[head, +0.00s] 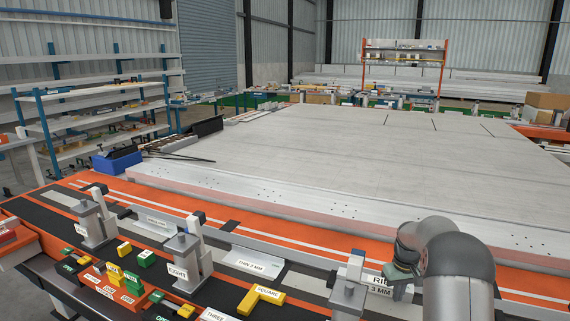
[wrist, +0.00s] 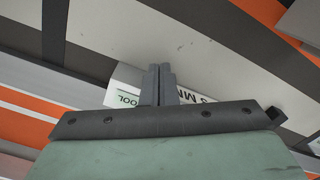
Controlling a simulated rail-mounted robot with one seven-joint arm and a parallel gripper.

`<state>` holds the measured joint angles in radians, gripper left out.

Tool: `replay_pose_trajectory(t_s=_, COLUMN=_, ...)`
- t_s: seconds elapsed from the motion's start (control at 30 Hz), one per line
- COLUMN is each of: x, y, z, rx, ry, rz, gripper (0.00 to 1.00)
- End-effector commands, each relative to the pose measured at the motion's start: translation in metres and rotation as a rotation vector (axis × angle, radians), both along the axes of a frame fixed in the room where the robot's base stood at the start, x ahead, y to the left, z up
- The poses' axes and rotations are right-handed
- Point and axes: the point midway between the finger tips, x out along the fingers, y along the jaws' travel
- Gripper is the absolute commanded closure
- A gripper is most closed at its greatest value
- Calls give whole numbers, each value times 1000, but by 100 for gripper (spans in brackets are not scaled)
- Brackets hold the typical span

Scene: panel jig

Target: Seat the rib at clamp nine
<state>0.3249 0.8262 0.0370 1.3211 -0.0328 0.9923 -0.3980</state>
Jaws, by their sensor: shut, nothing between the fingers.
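A labelled piece reading "RIB" and "3 MM" (head: 380,290) lies at the lower right of the head view, partly covered by my arm. In the wrist view a white label with "MM" and "COOL" (wrist: 125,98) shows behind my fingers. My gripper (wrist: 158,70) is shut, its two fingers together and empty, in front of that label; whether they touch it I cannot tell. A grey clamp post (head: 350,280) stands just left of the rib; its number is not readable. The clamp marked EIGHT (head: 185,262) stands further left.
A plate marked "THIN 2 MM" (head: 252,262) lies between the clamps. A yellow piece marked SQUARE (head: 262,298) is near the front edge. Another clamp (head: 97,220) and several small green and yellow blocks (head: 112,272) are at left. A large pale panel (head: 380,150) fills the middle.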

Motion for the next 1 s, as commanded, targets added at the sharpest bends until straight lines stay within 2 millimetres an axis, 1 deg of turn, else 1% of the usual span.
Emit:
replay_pose_trajectory(t_s=0.27, x=-10, y=5, z=-1, rx=1, ry=1, rz=0, gripper=100)
replay_pose_trajectory(t_s=0.47, x=-11, y=5, z=3, rx=1, ry=1, rz=0, gripper=100)
replay_pose_trajectory(t_s=1.0, x=-11, y=5, z=47, rx=1, ry=1, rz=0, gripper=100)
